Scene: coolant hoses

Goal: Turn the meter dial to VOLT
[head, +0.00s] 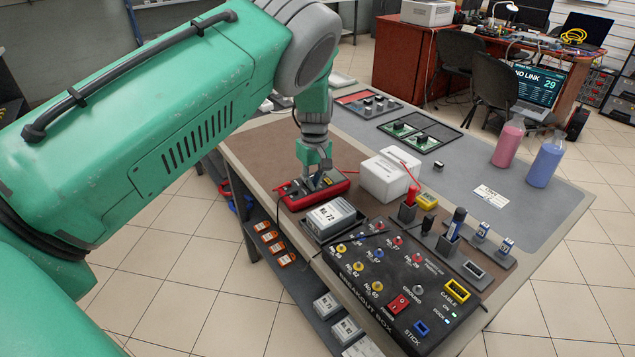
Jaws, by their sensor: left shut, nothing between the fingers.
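The meter (337,189) is a red-edged, dark-faced handheld unit lying flat near the left edge of the table. My left gripper (318,181) points down over the meter's face from above, with its fingers shut and nothing held between them. Its fingertips are at or just above the middle of the meter. The dial is hidden under or behind the fingers, so its setting cannot be read. My right gripper is not in view.
A black panel (400,293) with coloured sockets and a red switch fills the table's near end. A No.72 box (336,216) sits close to the meter, and a white box (388,178) stands right of it. Pink (508,143) and blue (546,160) bottles stand at the right.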

